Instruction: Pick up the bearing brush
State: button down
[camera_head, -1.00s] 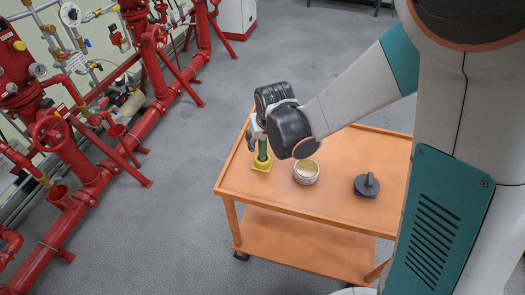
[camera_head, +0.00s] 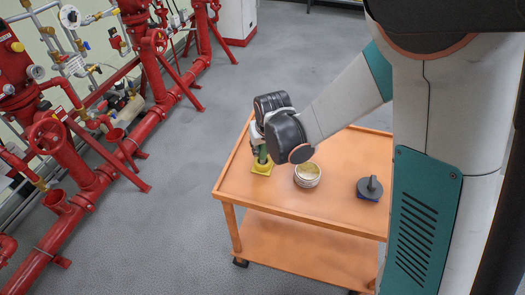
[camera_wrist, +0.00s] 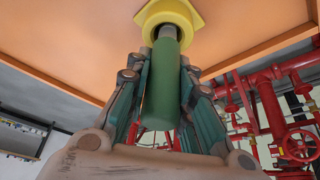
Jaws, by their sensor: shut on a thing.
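The bearing brush, which I take to be the tool with the green handle (camera_wrist: 161,85), stands upright on the orange cart. Its handle rises from a yellow base (camera_head: 262,166), which also shows in the wrist view (camera_wrist: 170,14). My gripper (camera_head: 259,150) comes from above and is shut on the green handle. In the wrist view its fingers (camera_wrist: 160,90) lie on both sides of the handle. The bristles cannot be seen.
The orange cart (camera_head: 330,206) also holds a round whitish tin (camera_head: 308,175) just right of the brush and a dark knobbed piece (camera_head: 370,188) farther right. Red valve pipes (camera_head: 103,177) run along the left wall. Grey floor between them and the cart is clear.

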notch_tip(320, 180, up, 20)
jog(key=p, duration=1.3)
jog(key=shift+p, duration=0.35)
dwell(1.3)
